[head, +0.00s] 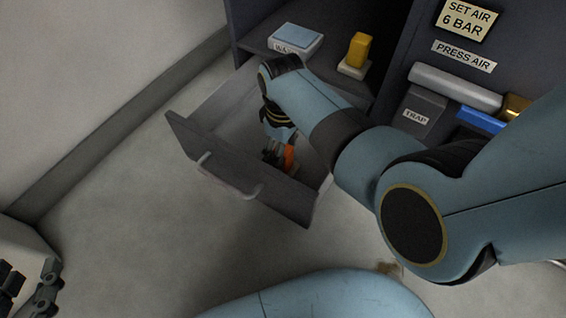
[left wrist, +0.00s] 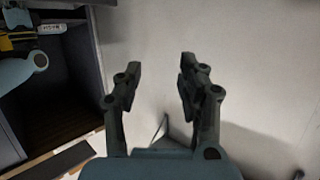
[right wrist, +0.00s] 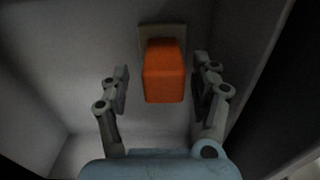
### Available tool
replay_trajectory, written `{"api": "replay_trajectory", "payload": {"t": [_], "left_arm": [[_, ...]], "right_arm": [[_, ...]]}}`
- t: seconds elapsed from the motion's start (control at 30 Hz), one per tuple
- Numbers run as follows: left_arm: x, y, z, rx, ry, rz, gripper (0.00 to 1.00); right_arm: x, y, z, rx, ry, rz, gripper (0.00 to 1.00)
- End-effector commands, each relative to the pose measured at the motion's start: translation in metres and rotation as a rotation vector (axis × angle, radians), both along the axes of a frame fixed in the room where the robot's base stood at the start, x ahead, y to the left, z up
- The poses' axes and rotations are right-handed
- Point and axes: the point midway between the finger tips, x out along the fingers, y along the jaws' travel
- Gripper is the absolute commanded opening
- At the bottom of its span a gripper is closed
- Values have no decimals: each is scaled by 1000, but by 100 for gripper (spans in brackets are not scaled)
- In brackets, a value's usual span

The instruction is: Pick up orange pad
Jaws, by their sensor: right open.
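The orange pad (right wrist: 163,72) is a block on a beige base (right wrist: 176,31) inside the open drawer (head: 236,130). In the head view the pad (head: 289,158) is partly hidden by my right gripper (head: 275,157), which reaches down into the drawer. In the right wrist view my right gripper (right wrist: 160,84) is open, with one finger on each side of the pad. Gaps show between the fingers and the pad. My left gripper (head: 30,290) is at the lower left of the head view. In the left wrist view it (left wrist: 161,75) is open and empty.
The cabinet shelf above the drawer holds a pale blue box (head: 295,40) and a yellow block (head: 359,50) on a pale base. The drawer walls surround my right gripper. The floor at left is clear.

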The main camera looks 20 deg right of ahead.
Motion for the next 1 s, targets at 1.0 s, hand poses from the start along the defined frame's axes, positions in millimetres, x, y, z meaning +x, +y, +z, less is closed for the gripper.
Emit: {"api": "replay_trajectory", "payload": {"t": [1.0], "left_arm": [[73,-22,196,1,-848,-100,40]], "right_arm": [[-5,1,-37,1,2,0,63]]}}
